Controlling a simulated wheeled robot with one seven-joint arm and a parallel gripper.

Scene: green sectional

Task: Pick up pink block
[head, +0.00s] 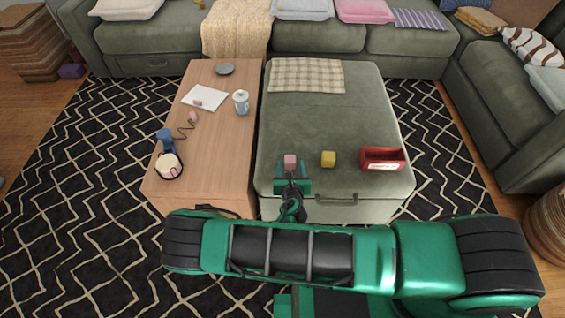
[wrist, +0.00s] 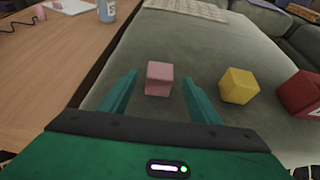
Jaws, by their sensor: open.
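The pink block (head: 290,161) sits on the green ottoman (head: 330,115) near its front left corner. In the wrist view the pink block (wrist: 159,78) lies just beyond my fingertips, roughly centred between them. My gripper (head: 291,172) is open and empty, with its two green fingers apart. In the wrist view my gripper (wrist: 160,85) shows a finger on each side of the block. I cannot tell whether either finger touches it.
A yellow block (head: 328,159) and a red box (head: 383,158) stand to the right on the ottoman. A wooden table (head: 215,145) with a mug (head: 241,102) is at the left. A plaid cloth (head: 307,74) lies at the ottoman's back; its middle is clear.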

